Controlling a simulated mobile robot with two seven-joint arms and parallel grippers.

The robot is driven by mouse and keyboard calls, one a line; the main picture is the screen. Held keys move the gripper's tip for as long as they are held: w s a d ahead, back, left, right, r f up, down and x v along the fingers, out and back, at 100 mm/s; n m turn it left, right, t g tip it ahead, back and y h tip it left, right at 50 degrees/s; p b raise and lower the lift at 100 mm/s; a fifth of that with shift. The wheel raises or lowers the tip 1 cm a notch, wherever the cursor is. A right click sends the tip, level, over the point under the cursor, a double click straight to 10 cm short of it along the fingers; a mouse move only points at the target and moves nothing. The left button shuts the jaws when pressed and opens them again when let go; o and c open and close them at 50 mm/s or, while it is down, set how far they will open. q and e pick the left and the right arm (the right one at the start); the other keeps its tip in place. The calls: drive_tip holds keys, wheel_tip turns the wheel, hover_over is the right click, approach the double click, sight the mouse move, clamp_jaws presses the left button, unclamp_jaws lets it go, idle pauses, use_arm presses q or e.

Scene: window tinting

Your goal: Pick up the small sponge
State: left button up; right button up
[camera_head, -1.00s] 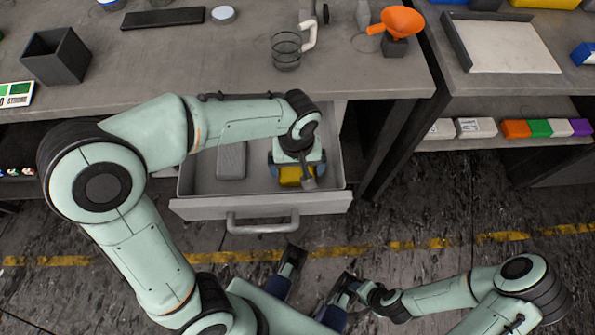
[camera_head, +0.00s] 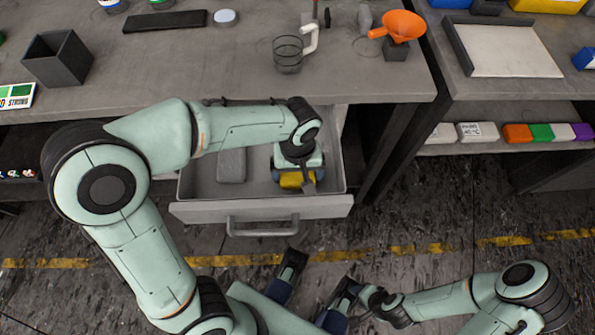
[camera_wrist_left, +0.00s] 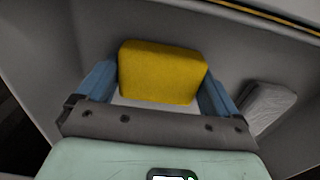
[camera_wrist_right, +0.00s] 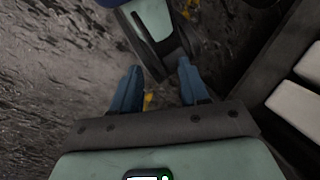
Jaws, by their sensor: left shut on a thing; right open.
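The small sponge is a yellow block (camera_wrist_left: 160,72) between the blue fingers of my left gripper (camera_wrist_left: 158,90) in the left wrist view. The fingers are shut on its two sides. In the head view the sponge (camera_head: 291,181) shows below my left gripper (camera_head: 297,172), inside the open grey drawer (camera_head: 262,208). Whether it still touches the drawer floor I cannot tell. My right gripper (camera_wrist_right: 155,88) is open and empty over the dark floor, in front of the drawer.
A grey block (camera_head: 231,166) lies in the drawer, left of my left gripper. The drawer walls stand close around it.

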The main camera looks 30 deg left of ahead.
use_arm(q)
wheel_tip(320, 180, up, 6)
drive_tip(key=shift+p, duration=0.9)
wheel_tip(320, 180, up, 14)
drive_tip(key=p, duration=0.3)
drive_tip(key=shift+f, duration=0.2)
use_arm(e)
drive_tip(key=s+a+r+g, duration=0.1)
drive_tip(key=s+r, duration=0.2)
drive_tip(key=r, duration=0.2)
drive_tip(key=shift+s, duration=0.35)
use_arm(q)
drive_tip(key=shift+o, duration=0.4)
